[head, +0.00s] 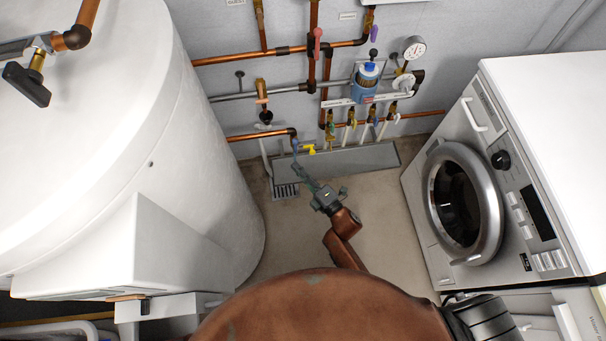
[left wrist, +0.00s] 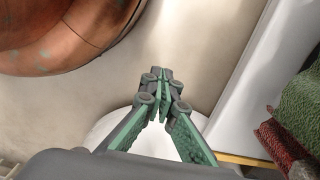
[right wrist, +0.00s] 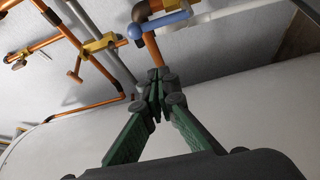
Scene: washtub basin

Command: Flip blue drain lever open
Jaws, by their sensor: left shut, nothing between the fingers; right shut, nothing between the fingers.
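The blue drain lever (head: 295,145) sits at the end of the lower copper pipe, beside the white tank. In the right wrist view the blue lever (right wrist: 163,24) lies across a copper fitting, just beyond my fingertips. My right gripper (head: 296,166) is shut and empty, just below the lever in the head view. In the right wrist view its fingertips (right wrist: 157,76) stand in front of the copper pipe under the lever; I cannot tell whether they touch it. My left gripper (left wrist: 160,76) is shut and empty over the floor, away from the lever, and is out of the head view.
A yellow valve handle (head: 309,149) is close to the right of the lever. A grey trough (head: 350,160) and a floor drain grate (head: 285,191) lie below. The large white tank (head: 200,170) bounds the left, a washing machine (head: 520,200) the right. Floor between is clear.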

